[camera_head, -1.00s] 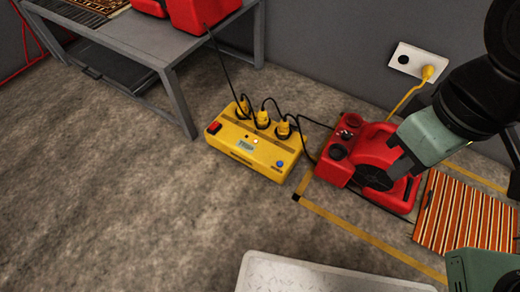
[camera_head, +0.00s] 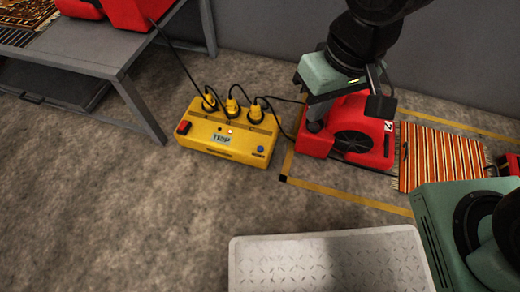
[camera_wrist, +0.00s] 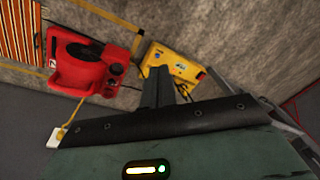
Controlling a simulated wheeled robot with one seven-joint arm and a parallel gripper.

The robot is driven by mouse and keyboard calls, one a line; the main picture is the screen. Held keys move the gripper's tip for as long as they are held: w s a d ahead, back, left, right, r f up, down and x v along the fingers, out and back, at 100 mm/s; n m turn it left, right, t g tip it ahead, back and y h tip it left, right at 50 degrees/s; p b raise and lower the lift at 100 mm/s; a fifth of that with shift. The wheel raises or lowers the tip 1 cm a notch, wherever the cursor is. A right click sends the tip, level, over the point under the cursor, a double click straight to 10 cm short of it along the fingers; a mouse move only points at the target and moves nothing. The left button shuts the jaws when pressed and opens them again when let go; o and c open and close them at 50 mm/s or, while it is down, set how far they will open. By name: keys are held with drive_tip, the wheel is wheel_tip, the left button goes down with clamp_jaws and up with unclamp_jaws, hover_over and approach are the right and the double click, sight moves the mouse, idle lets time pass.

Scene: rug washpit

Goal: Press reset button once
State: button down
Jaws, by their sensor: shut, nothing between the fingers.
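A yellow power box (camera_head: 222,147) sits on the floor. Its small display (camera_head: 221,137) appears to read "TRIP". A round blue button (camera_head: 260,149) is at its front right, and a red switch (camera_head: 184,127) is at its left end. No label shows which one is reset.
A red blower (camera_head: 352,140) stands right of the box, inside yellow floor tape. Yellow plugs with black cables (camera_head: 232,106) stand at the box's back edge. A grey table (camera_head: 125,75) is at left, a striped rug (camera_head: 445,158) at right. Bare floor lies in front of the box.

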drive_tip(key=w+a+f+m+t+y+b, duration=0.1)
drive_tip(key=w+a+f+m+y+b, duration=0.15)
drive_tip(key=w+f+m, duration=0.55)
drive_tip(key=w+a+f+m+t+y+b, duration=0.1)
drive_tip(key=w+a+f+m+b, duration=0.2)
drive_tip(key=f, duration=0.8)
drive_tip(key=m+t+y+b, duration=0.2)
drive_tip(key=m+t+b, duration=0.1)
drive_tip(key=m, duration=0.7)
hover_over(263, 150)
wheel_tip(263, 150, down, 15)
wheel_tip(263, 150, down, 7)
drive_tip(key=b, duration=0.6)
drive_tip(key=shift+r+b, duration=0.15)
drive_tip(key=shift+b, duration=0.2)
drive_tip(key=shift+f+b, duration=0.4)
drive_tip(key=shift+f, duration=0.6)
drive_tip(key=shift+f, duration=0.4)
